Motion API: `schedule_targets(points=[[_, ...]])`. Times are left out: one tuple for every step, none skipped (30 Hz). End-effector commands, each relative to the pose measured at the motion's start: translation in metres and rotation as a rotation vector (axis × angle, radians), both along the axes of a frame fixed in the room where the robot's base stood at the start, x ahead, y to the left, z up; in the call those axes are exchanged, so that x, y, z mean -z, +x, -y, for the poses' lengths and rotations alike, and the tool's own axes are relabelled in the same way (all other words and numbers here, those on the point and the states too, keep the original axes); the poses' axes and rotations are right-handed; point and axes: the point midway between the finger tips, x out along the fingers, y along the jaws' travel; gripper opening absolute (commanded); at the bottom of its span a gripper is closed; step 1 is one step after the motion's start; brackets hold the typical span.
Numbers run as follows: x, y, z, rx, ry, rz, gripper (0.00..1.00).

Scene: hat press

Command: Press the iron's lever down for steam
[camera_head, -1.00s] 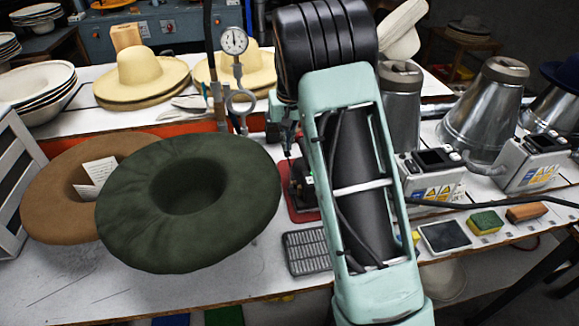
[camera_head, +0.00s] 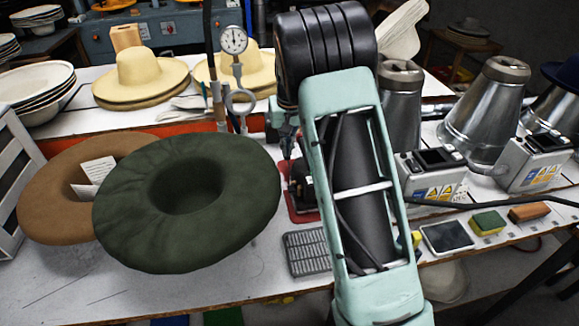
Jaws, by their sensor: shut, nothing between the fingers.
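The iron (camera_head: 303,190) is a small dark shape on a red mat (camera_head: 303,217), just left of my forearm. Most of it, including the lever, is hidden behind my arm or too small to make out. My gripper (camera_head: 287,152) shows only in part, at the left side of my arm. It is shut and empty, with its thin tip pointing down close above the back of the iron. I cannot tell whether it touches the lever.
A green felt hat (camera_head: 125,215) and a brown one (camera_head: 55,195) lie left of the iron. A dial gauge (camera_head: 233,40) stands behind. A grey grid pad (camera_head: 305,252) lies in front. Metal cones (camera_head: 480,110) and control boxes (camera_head: 533,162) stand to the right.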

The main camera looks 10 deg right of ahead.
Motion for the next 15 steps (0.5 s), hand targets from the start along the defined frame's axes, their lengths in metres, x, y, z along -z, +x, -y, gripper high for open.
schedule_targets(points=[[0.0,0.0,0.0,0.0,0.0,0.0,0.0],[0.0,0.0,0.0,0.0,0.0,0.0,0.0],[-0.001,0.0,0.0,0.0,0.0,0.0,0.0],[-0.002,0.0,0.0,0.0,0.0,0.0,0.0],[-0.003,0.0,0.0,0.0,0.0,0.001,0.0],[-0.006,0.0,0.0,0.0,0.0,0.001,0.0],[-0.008,0.0,0.0,0.0,0.0,0.001,0.0],[-0.01,0.0,0.0,0.0,0.0,0.001,0.0],[-0.013,0.0,0.0,0.0,0.0,0.001,0.0],[-0.016,0.0,0.0,0.0,0.0,0.001,0.0],[-0.019,0.0,0.0,0.0,0.0,0.001,0.0],[-0.022,0.0,0.0,0.0,0.0,0.001,0.0],[-0.024,0.0,0.0,0.0,0.0,0.001,0.0],[-0.027,0.0,0.0,0.0,0.0,0.001,0.0],[-0.03,0.0,0.0,0.0,0.0,0.001,0.0]])
